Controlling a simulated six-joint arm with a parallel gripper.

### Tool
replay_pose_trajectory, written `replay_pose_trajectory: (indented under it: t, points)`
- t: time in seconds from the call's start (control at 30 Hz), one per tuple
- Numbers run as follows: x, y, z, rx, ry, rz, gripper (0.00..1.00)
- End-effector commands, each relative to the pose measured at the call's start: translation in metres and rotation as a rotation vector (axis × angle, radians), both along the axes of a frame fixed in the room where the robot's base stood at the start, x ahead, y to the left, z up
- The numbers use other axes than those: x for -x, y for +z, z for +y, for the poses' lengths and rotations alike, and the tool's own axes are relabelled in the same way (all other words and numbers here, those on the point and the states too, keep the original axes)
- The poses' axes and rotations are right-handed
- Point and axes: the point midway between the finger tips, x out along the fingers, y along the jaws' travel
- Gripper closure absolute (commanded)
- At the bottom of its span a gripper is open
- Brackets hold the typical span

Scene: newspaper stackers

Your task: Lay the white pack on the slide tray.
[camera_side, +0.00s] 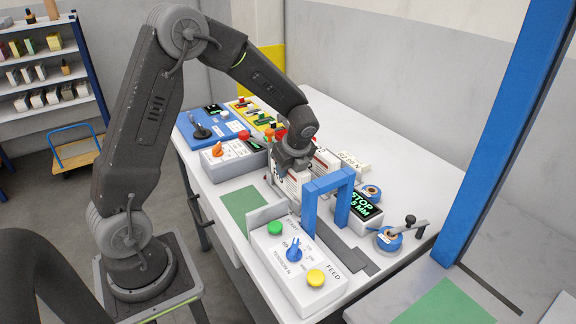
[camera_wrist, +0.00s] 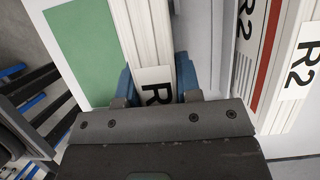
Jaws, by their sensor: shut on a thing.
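My gripper (camera_side: 292,168) is low over the white table, just left of the blue arch. In the wrist view its blue-tipped fingers (camera_wrist: 154,85) are shut on a white pack (camera_wrist: 149,35) with a layered edge and a label whose visible letter is R. The held pack also shows below my gripper in the side view (camera_side: 287,190); I cannot tell whether it touches the table. I cannot surely pick out the slide tray. A dark grey flat strip (camera_side: 350,256) runs out from under the blue arch (camera_side: 311,204).
More packs labelled R2 (camera_wrist: 300,68) stand close on the right in the wrist view. A green mat (camera_side: 243,207) lies left of the held pack. A button panel (camera_side: 300,278) is in front, a STOP display box (camera_side: 359,211) to the right, and control boxes (camera_side: 232,160) behind.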

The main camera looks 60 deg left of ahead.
Motion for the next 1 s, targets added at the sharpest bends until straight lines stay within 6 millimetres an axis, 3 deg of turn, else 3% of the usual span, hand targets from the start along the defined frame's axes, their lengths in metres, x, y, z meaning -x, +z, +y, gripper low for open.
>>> replay_pose_trajectory:
  t: [0.17,0.2,0.47,0.77,1.0]
  points:
    - [0.000,-0.003,0.000,0.000,0.000,0.000,1.00]
    - [0.000,-0.003,0.000,0.000,0.000,-0.001,0.65]
    - [0.000,-0.003,0.000,0.000,0.001,-0.001,0.41]
    - [0.000,-0.002,-0.001,0.000,0.000,0.000,0.39]
    - [-0.001,0.030,-0.014,-0.001,-0.001,-0.006,0.39]
